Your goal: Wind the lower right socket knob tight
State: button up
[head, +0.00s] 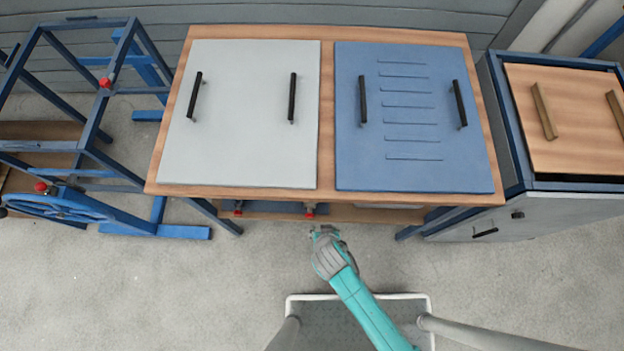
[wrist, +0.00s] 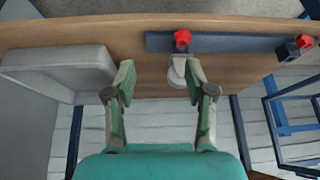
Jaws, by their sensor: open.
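Two red knobs show under the table's front edge in the head view: a right one (head: 309,210) and a left one (head: 238,208). In the wrist view, which is turned round, the right red knob (wrist: 182,38) sits on a dark blue bar, with a pale grey rounded piece (wrist: 178,72) beside it. The other knob (wrist: 304,42) is at the far right there. My gripper (head: 325,231) is just in front of the right knob. Its fingers (wrist: 160,78) are apart and empty; the knob lies beyond the tips, nearer the right finger. I cannot tell whether they touch the grey piece.
The wooden table (head: 327,120) carries a grey panel (head: 250,120) and a blue panel (head: 415,150) with black handles. A blue frame with a handwheel (head: 45,208) stands left, a wood-topped cabinet (head: 575,120) right. A grey tray-like box (wrist: 60,68) shows in the wrist view. The front floor is clear.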

jog(key=g+h, duration=0.1)
send_near(309, 217)
jog(key=x, duration=0.9)
jog(key=shift+w+f, duration=0.1)
jog(key=shift+f, duration=0.1)
grip_shut()
jog(key=shift+h, duration=0.3)
